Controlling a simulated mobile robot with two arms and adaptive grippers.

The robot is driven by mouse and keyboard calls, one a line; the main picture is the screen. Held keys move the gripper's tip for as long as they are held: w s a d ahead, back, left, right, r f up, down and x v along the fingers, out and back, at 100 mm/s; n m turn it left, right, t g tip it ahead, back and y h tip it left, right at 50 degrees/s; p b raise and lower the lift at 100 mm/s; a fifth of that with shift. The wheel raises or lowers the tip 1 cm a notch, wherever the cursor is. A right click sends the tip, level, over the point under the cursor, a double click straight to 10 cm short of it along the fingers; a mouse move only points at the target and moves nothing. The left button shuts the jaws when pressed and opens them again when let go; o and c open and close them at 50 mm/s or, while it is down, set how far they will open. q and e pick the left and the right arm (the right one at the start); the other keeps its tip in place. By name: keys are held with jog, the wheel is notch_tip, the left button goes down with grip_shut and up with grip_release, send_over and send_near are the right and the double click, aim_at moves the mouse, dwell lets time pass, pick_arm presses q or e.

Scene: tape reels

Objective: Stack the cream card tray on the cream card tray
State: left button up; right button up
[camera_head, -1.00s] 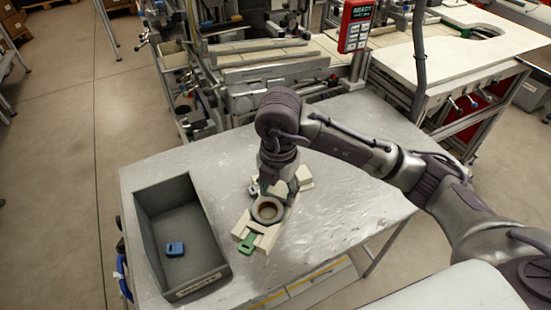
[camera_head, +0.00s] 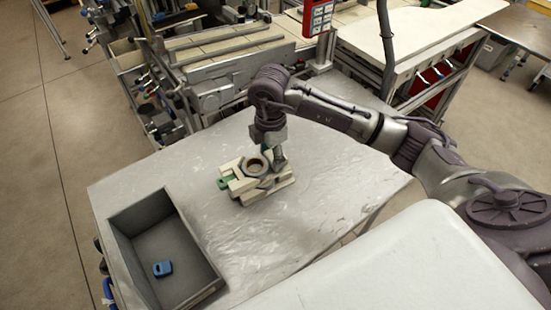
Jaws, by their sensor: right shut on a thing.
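Two cream card trays are together on the metal table under my right gripper (camera_head: 268,158). The right gripper points down and is shut on the upper cream card tray (camera_head: 239,185), which carries a round grey-brown reel (camera_head: 256,166) and has a green tab (camera_head: 222,183) at its left end. The other cream card tray (camera_head: 264,192) shows below it and to the right, partly hidden. The upper tray appears over the lower one; I cannot tell whether they touch. My left gripper is not in view.
A grey open bin (camera_head: 185,248) with a blue item (camera_head: 162,269) inside stands at the table's left. The metal table (camera_head: 330,180) is clear right of the trays. Machinery with a red-framed panel (camera_head: 318,16) stands behind the table.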

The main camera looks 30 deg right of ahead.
jog(key=shift+w+d+f, duration=0.25)
jog(key=shift+d+f, duration=0.05)
jog(key=shift+d, duration=0.15)
jog(key=shift+w+d+f, duration=0.2)
jog(key=shift+d+f, duration=0.05)
jog(key=shift+d, duration=0.15)
jog(key=shift+d+f, duration=0.1)
jog(key=shift+f, duration=0.15)
notch_tip(320, 180, down, 3)
jog(key=shift+f+p, duration=0.15)
jog(key=shift+p, duration=0.65)
jog(key=shift+f, duration=0.2)
jog(key=shift+f, duration=0.2)
jog(key=o, duration=1.3)
jog(key=shift+r, duration=0.1)
